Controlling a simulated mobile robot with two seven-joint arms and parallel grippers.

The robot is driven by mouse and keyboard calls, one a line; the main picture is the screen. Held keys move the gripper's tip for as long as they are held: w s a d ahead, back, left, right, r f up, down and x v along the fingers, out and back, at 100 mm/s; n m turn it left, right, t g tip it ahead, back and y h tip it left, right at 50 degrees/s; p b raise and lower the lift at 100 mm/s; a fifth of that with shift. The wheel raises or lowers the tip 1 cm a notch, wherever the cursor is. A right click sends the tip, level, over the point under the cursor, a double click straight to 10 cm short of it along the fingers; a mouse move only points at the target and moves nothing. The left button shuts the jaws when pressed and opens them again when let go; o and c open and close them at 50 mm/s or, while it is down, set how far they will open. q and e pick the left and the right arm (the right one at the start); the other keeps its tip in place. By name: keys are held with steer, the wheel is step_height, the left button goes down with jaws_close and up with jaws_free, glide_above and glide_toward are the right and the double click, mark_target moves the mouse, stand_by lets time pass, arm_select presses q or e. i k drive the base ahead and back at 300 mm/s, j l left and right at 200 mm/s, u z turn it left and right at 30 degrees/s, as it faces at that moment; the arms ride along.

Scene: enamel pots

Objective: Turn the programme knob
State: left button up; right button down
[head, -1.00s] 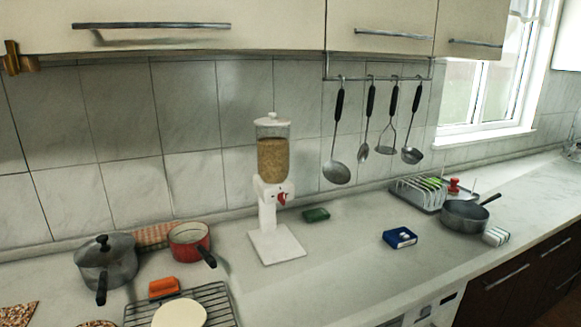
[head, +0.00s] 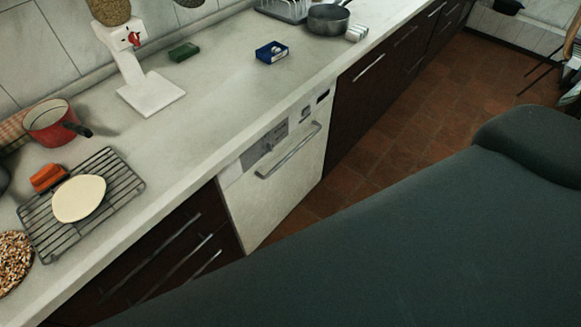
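The white dishwasher (head: 275,185) stands under the counter, with dark fronts on both sides. Its control panel (head: 264,146) runs along the top of its front, above a grey bar handle (head: 290,151). A small round dark detail (head: 305,114) on the right part of the panel looks like the programme knob. It is too small to tell which way it points. Neither of my grippers is in view.
On the counter (head: 215,105) stand a white dispenser (head: 151,93), a red pot (head: 51,122), a wire rack (head: 101,172), a blue box (head: 271,52) and a grey pan (head: 328,19). Tiled floor (head: 420,100) shows at right. The lower right of the view is blocked.

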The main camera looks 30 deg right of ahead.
mark_target(268, 144)
steer(key=i+l+u, duration=0.15)
steer(key=l+u, duration=0.25)
steer(key=l, duration=1.2)
steer(key=k+l+u, duration=0.1)
steer(key=l+u, duration=0.35)
steer(key=l, duration=1.15)
